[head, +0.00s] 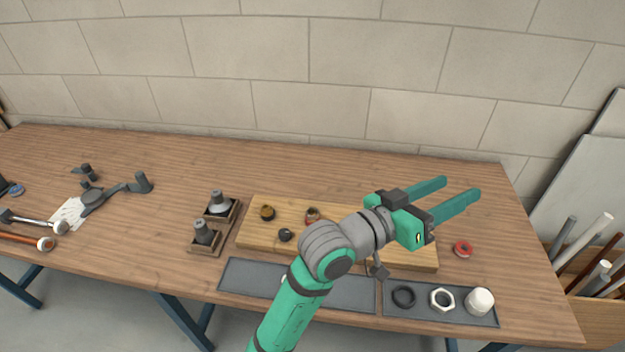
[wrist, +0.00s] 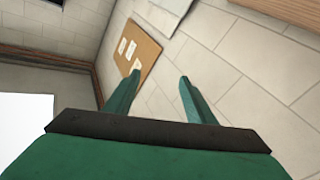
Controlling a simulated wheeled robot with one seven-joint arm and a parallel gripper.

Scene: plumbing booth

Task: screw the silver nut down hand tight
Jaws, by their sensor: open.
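The silver nut (head: 442,299) is a hexagonal ring lying flat on the right dark mat, between a black ring and a white cap. My gripper (head: 460,190) is open and empty, raised above the right part of the bench and pointing right, well apart from the nut. In the wrist view its two green fingers (wrist: 156,90) stand apart with nothing between them. My arm crosses in front of the wooden board (head: 260,208) and hides part of it, so I cannot tell what fittings sit behind it.
A black ring (head: 404,296) and a white cap (head: 480,301) flank the nut. A red ring (head: 463,249) lies right of the board. Small fittings stand on the board's left part. Pipes (head: 595,240) stand at the right. The bench's back strip is clear.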

